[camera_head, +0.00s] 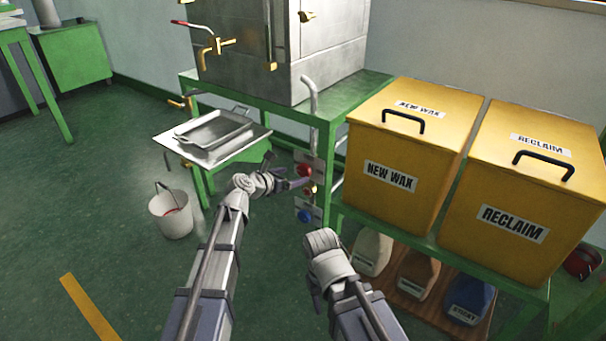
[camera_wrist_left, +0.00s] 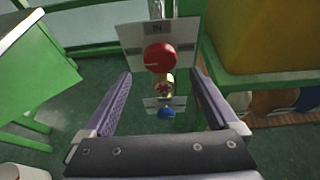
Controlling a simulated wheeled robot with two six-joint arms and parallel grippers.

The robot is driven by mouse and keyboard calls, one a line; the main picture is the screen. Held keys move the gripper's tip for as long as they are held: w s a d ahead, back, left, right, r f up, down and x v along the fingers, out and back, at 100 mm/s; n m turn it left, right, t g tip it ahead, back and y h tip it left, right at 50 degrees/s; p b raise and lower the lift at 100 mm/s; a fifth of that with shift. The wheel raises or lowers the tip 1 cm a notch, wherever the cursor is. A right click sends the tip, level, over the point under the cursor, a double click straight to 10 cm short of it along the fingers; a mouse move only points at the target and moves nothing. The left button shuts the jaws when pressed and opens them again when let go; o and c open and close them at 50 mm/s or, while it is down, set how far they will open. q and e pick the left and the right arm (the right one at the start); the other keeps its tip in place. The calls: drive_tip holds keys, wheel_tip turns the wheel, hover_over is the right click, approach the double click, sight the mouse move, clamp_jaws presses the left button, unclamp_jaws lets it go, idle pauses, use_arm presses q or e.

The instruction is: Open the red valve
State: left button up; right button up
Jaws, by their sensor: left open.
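The red valve (camera_head: 304,170) is a round red knob on a pale plate on the pipe by the green stand. It also shows in the left wrist view (camera_wrist_left: 160,57), near the top middle. Below it are a small brass fitting with a red centre (camera_wrist_left: 163,88) and a blue knob (camera_head: 305,215). My left gripper (camera_head: 291,177) is at the valve plate. In the left wrist view its open jaws (camera_wrist_left: 160,85) stand on either side of the valve column, with nothing between them gripped. My right arm's wrist (camera_head: 325,250) is lower right; its fingers are not clearly visible.
Yellow NEW WAX (camera_head: 405,150) and RECLAIM (camera_head: 520,190) bins stand right of the valves. A metal tray (camera_head: 214,135) is on the left, with a white bucket (camera_head: 170,215) on the floor. The floor at left is mostly clear.

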sight(302, 173)
use_arm(q)
drive_tip(key=b+x, duration=0.2)
drive_tip(key=x, duration=0.5)
drive_tip(key=shift+s, duration=0.1)
drive_tip(key=c, duration=1.4)
